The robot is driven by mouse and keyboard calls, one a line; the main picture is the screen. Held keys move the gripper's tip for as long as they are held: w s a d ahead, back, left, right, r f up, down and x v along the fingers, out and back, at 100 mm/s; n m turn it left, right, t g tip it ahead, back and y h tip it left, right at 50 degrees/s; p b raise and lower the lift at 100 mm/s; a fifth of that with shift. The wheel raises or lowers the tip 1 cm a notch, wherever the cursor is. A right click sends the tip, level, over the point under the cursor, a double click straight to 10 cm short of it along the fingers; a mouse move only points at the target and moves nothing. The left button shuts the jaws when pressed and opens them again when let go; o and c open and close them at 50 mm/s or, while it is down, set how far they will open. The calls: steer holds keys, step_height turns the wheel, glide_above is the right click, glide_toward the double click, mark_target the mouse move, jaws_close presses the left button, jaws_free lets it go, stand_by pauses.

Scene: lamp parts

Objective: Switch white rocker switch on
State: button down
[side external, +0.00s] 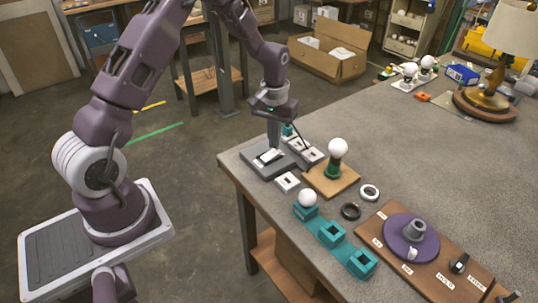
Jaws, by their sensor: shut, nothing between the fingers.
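The white rocker switch (267,156) sits on a grey base plate (262,168) near the left corner of the table. My gripper (273,146) points down directly over the plate, its fingers shut and empty. The fingertips are at or just above the rocker's back edge; I cannot tell whether they touch it. Which side of the rocker is pressed down is too small to tell.
Teal holders (331,234), a brown board with a purple disc (408,238) and a lamp (490,95) stand further off.

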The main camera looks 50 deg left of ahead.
steer(key=shift+f, duration=1.1)
stand_by(0.4)
steer(key=shift+r, duration=3.55)
step_height(320, 180, up, 7)
steer(key=m+t, duration=0.1)
glide_above(274, 152)
steer(key=s+d, duration=0.2)
steer(key=d, duration=0.1)
steer(key=s+d+r+m+t, duration=0.2)
steer(key=s+d+r, duration=0.3)
steer(key=s+r, duration=0.35)
steer(key=s+d+r+m+t, duration=0.1)
steer(key=s+d+r, duration=0.1)
steer(key=s, duration=0.6)
steer(key=s+d+r+m+t, duration=0.1)
steer(key=s+d+m, duration=0.1)
steer(key=s, duration=0.6)
steer(key=shift+s+d+r+t, duration=0.2)
steer(key=shift+d+r+t, duration=0.1)
steer(key=shift+r, duration=0.1)
